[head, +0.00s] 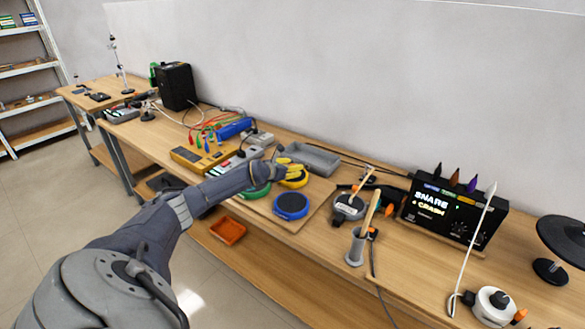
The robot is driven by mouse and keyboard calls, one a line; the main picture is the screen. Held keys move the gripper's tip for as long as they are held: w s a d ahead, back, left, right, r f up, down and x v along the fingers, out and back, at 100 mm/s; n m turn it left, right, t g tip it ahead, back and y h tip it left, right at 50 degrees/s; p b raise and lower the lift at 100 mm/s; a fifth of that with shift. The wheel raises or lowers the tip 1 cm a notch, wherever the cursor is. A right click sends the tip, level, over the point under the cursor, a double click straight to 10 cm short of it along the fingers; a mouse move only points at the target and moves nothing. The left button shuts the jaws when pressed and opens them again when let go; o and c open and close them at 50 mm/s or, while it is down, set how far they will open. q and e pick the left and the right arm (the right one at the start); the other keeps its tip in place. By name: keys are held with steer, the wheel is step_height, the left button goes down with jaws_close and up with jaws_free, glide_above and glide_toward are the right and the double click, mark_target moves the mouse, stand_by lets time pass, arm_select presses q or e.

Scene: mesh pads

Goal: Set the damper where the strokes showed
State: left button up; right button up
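Three round mesh pads lie on a thin board (318,215) on the workbench: a blue pad (291,206) at the front, a yellow pad (297,182) behind it and a green pad (257,192) partly hidden by my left arm. My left gripper (284,168) is at the yellow pad and covers part of it. Its fingers are too small to tell open from shut, or touching from just above. A black module (450,212) reads "SNARE + CRASH" and has several coloured pointed pieces along its top. I cannot tell which thing is the damper. My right gripper is not in view.
A grey tray (318,155) lies behind the pads. A stick holder (356,249), a white device (492,304) with a tall rod and a black cymbal (568,238) stand to the right. A yellow instrument (197,160) and cables are left. An orange bin (228,230) sits lower down.

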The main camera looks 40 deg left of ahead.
arm_select(q)
steer(key=shift+r, duration=0.2)
steer(key=shift+v, duration=0.85)
steer(key=v, duration=1)
steer(key=shift+s, duration=0.15)
stand_by(1.2)
